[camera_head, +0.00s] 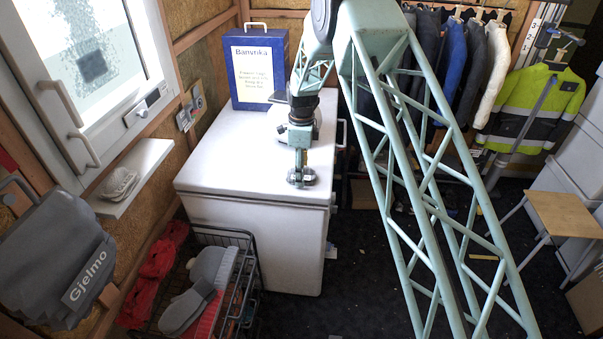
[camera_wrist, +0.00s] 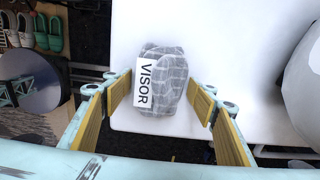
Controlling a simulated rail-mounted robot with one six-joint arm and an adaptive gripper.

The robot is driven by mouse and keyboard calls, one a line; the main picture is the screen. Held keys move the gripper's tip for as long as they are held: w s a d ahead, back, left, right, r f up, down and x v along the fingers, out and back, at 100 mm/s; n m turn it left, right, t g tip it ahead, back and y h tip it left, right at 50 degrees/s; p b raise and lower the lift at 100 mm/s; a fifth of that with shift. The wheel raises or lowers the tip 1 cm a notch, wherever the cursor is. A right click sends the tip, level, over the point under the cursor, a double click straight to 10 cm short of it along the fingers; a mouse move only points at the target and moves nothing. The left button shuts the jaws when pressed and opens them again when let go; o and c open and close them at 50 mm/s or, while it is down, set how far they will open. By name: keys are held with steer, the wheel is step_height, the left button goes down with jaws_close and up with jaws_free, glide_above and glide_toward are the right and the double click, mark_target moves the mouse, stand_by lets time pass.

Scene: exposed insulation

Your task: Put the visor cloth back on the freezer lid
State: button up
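The visor cloth (camera_wrist: 168,75) is a grey checked bundle with a white "VISOR" label. In the wrist view it lies on the white freezer lid (camera_wrist: 235,45), near a lid edge.
A blue box (camera_head: 255,68) stands at the lid's back. A pale rounded object (camera_wrist: 306,85) sits on the lid to the right. A wire basket (camera_head: 235,240) with slippers stands at the freezer's front left. Jackets (camera_head: 455,60) hang behind; a wooden stool (camera_head: 568,215) stands right.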

steer(key=shift+r, duration=0.15)
step_height(320, 180, up, 11)
steer(key=shift+r, duration=0.55)
stand_by(0.5)
steer(key=shift+r, duration=0.1)
stand_by(0.8)
